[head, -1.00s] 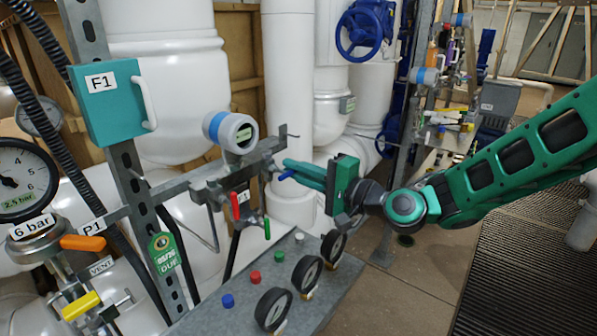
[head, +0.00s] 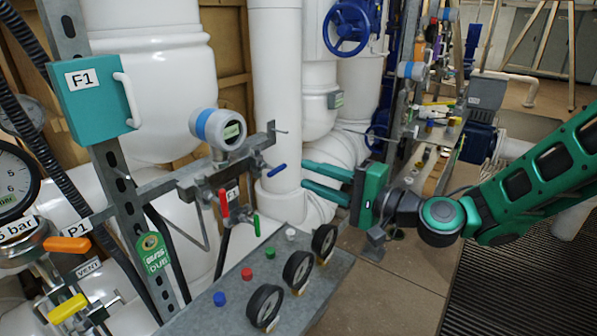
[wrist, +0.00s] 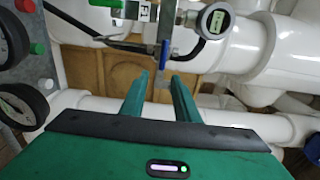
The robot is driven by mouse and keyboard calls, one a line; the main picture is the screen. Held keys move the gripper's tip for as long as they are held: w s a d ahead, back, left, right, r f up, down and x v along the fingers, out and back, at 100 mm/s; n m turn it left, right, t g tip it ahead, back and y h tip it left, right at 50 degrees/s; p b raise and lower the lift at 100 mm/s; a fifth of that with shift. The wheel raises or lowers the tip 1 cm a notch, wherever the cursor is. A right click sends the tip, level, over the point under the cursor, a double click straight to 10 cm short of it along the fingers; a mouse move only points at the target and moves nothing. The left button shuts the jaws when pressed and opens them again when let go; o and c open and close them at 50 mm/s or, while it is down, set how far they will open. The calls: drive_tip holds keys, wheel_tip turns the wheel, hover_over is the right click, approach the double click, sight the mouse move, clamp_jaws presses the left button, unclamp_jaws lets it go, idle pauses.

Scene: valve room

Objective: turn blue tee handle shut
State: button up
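The blue tee handle (head: 277,171) is a small lever on the metal valve manifold (head: 218,178), below the round white gauge with the blue band. It sticks out to the right of its valve, toward my gripper. In the wrist view the blue handle (wrist: 164,53) hangs just ahead of the fingertips, roughly in line with the gap between them. My green gripper (head: 304,176) is open and empty, to the right of the handle and apart from it. Its two fingers also show in the wrist view (wrist: 161,76) with a clear gap.
A red lever (head: 224,203) and a green lever (head: 257,225) sit on the same manifold. A grey panel (head: 222,322) with coloured buttons and dial gauges (head: 298,272) lies below. White pipes (head: 275,90) stand close behind the gripper. Open floor lies to the right.

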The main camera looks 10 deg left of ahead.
drive_tip(key=shift+v, duration=1.4)
drive_tip(key=s+d+f+n+g+h, duration=0.15)
drive_tip(key=d+f+h, duration=0.25)
drive_tip(key=d, duration=0.6)
drive_tip(key=s+d+f+n+h, duration=0.15)
drive_tip(key=d+f+h, duration=0.35)
drive_tip(key=d, duration=0.5)
drive_tip(key=s+d+f+n+g+h, duration=0.15)
drive_tip(key=d+f+h, duration=0.25)
drive_tip(key=d, duration=0.6)
drive_tip(key=s+d+r+m+g+h, duration=0.1)
drive_tip(key=s+d+m+g, duration=0.1)
drive_tip(key=s+d, duration=0.7)
drive_tip(key=s+d+r+m+g+h, duration=0.1)
drive_tip(key=s+d+m, duration=0.3)
drive_tip(key=s+d, duration=0.5)
drive_tip(key=s+g+h, duration=0.1)
drive_tip(key=s, duration=0.2)
drive_tip(key=shift+d+r, duration=0.25)
drive_tip(key=shift+r, duration=0.05)
drive_tip(key=shift+s, duration=0.1)
